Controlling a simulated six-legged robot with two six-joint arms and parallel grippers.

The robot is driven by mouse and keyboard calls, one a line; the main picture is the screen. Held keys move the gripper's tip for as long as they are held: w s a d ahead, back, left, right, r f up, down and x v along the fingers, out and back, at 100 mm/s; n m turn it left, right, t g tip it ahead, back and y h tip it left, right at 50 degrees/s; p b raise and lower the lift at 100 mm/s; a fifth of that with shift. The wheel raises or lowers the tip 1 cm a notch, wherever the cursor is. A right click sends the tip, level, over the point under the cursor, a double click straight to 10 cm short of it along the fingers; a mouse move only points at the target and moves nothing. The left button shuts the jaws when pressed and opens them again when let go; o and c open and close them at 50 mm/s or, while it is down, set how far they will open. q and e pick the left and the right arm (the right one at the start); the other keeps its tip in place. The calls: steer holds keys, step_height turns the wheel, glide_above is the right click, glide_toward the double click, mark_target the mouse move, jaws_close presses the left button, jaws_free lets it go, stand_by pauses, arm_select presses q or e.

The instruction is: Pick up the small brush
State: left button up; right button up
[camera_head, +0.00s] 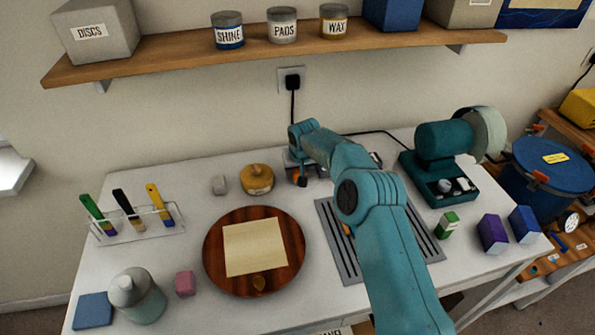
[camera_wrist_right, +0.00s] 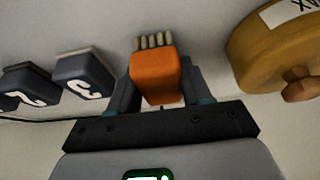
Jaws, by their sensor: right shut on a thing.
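The small brush (camera_wrist_right: 155,78) has an orange body and a row of pale bristles. In the right wrist view it sits between the two dark fingers of my right gripper (camera_wrist_right: 160,92), which is shut on it. The bristles point away from the palm. In the head view my right gripper (camera_head: 300,177) is at the back of the table, beyond the wooden disc, with only a bit of orange showing at it. I cannot tell whether the brush touches the table. My left gripper is not in view.
A round yellow wax tin (camera_head: 257,180) stands just left of my right gripper; dark numbered blocks (camera_wrist_right: 85,72) are on its other side. A brush rack (camera_head: 140,226), wooden disc (camera_head: 222,277), grey slotted plate (camera_head: 347,263) and teal machine (camera_head: 440,150) occupy the table. A shelf (camera_head: 180,62) hangs above.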

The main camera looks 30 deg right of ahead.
step_height(320, 180, up, 11)
steer(key=shift+r, duration=0.1)
step_height(320, 180, up, 8)
steer(key=p, duration=0.5)
steer(key=shift+r, duration=0.15)
